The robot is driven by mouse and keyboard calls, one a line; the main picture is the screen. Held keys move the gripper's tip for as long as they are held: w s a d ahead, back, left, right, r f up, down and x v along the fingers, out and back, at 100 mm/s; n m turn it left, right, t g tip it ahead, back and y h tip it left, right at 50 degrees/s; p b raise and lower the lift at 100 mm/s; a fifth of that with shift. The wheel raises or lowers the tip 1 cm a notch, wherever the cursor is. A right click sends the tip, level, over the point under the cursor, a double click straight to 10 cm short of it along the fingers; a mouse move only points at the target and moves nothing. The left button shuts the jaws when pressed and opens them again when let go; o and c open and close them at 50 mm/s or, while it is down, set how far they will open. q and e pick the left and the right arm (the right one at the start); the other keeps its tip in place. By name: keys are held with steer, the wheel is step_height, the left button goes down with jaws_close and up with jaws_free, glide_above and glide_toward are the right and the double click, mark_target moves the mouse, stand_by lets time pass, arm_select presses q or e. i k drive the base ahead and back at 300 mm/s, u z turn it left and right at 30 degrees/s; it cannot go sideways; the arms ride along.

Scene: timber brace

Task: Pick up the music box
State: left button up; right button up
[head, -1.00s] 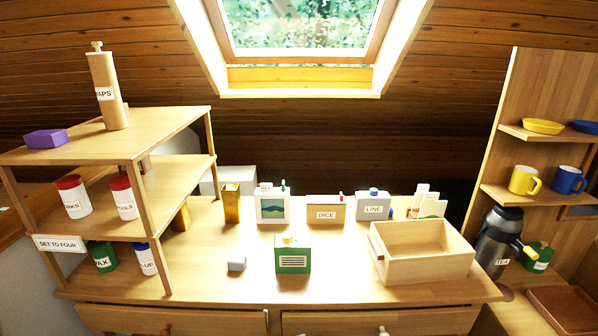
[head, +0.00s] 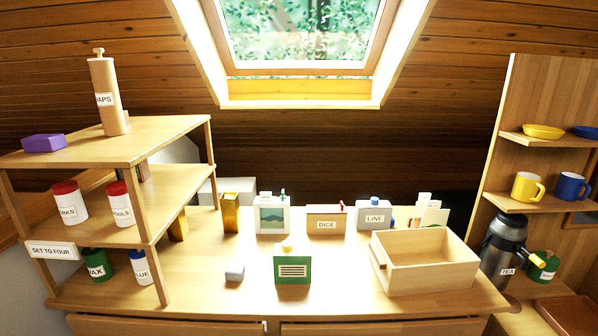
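No box is labelled as a music box, so I cannot tell for certain which one it is. A white box with a landscape picture (head: 272,215) and small parts on top stands at the back of the dresser top. A green box with a striped white panel (head: 292,270) and a pale yellow knob stands nearer the front. A wooden DICE box (head: 326,222) with a small red part at its right end and a grey LINE box (head: 374,216) stand at the back. Neither of my grippers shows in the head view.
An open wooden crate (head: 430,279) sits at the dresser's right. A small grey block (head: 234,272) lies near the front, a gold container (head: 231,213) behind it. A shelf unit (head: 187,190) stands left; a flask (head: 503,242) and mug shelf (head: 530,203) are right.

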mark_target(294, 267)
steer(key=z, duration=0.45)
steer(key=k, duration=0.6)
steer(key=z, duration=0.9)
steer(key=i, duration=1.3)
steer(key=u, duration=0.7)
